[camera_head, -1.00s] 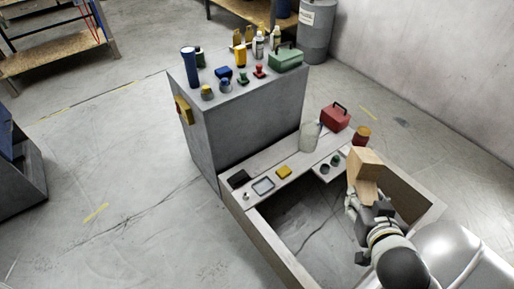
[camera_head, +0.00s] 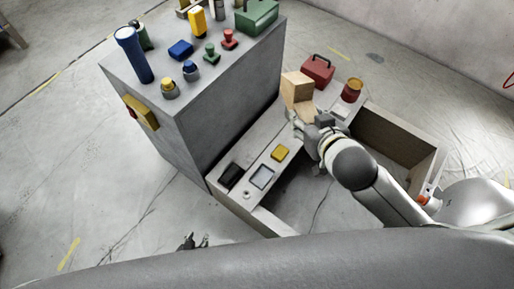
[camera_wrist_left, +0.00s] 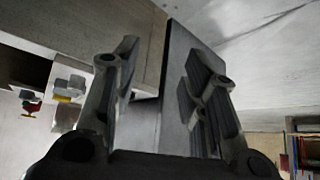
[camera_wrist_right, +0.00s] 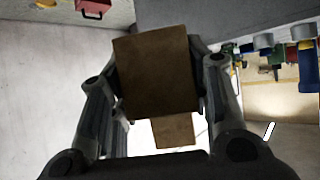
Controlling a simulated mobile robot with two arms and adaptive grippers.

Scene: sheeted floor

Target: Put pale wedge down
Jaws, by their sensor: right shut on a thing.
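The pale wedge (camera_head: 298,88) is a light wooden block, held over the ledge beside the grey cabinet. My right gripper (camera_head: 298,118) is shut on its lower part. In the right wrist view the wedge (camera_wrist_right: 155,75) shows a brown face between the fingers, with a narrower wooden part below. Whether it touches the ledge cannot be told. My left gripper (camera_head: 194,242) is low at the bottom of the head view, apart from the wedge; in the left wrist view its fingers (camera_wrist_left: 160,95) are spread and empty.
A red box (camera_head: 318,70) and a red-and-yellow jar (camera_head: 351,90) stand beyond the wedge. The grey cabinet (camera_head: 215,110) holds several coloured items.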

